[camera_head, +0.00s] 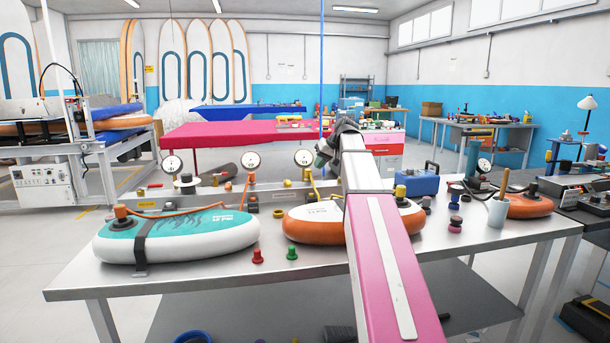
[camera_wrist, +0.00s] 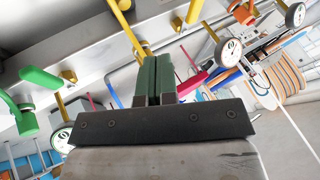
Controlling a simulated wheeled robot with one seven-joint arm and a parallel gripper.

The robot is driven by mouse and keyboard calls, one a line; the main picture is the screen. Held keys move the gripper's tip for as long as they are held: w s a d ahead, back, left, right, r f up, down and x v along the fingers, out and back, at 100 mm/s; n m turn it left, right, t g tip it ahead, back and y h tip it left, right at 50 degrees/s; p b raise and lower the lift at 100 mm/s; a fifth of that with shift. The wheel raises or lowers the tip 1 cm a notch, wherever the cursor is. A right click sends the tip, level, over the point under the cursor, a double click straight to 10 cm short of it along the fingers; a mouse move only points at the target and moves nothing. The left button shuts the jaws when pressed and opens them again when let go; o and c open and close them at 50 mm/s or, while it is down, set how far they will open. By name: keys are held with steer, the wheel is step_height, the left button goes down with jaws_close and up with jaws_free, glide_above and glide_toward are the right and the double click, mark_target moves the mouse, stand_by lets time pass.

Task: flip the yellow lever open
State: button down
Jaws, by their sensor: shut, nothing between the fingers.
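A slender yellow piece (camera_head: 313,184), which looks like the yellow lever, stands at the metal rail at the back of the workbench, just below my gripper (camera_head: 323,160). In the wrist view a yellow bar (camera_wrist: 126,32) runs from the top edge down to beside the fingertips. A shorter yellow handle (camera_wrist: 194,11) shows at the top, right of it. I cannot tell for sure which is the lever or how far it is turned. My gripper's green fingers (camera_wrist: 152,58) are together and empty, close to the bar; contact cannot be told.
Gauges (camera_head: 303,157) stand along the rail. A teal-and-white board (camera_head: 185,238) and an orange-and-white board (camera_head: 308,226) lie on the workbench (camera_head: 130,281). Red and green plugs stand between them.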

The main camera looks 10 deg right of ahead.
mark_target(288, 182)
steer(key=x, duration=0.8)
steer(key=shift+w+a+f, duration=0.15)
steer(key=shift+f, duration=0.2)
steer(key=shift+w+a+f, duration=0.1)
steer(key=shift+a+f, duration=0.05)
steer(key=shift+a, duration=0.95)
steer(key=shift+a+f, duration=0.1)
steer(key=shift+a, duration=0.95)
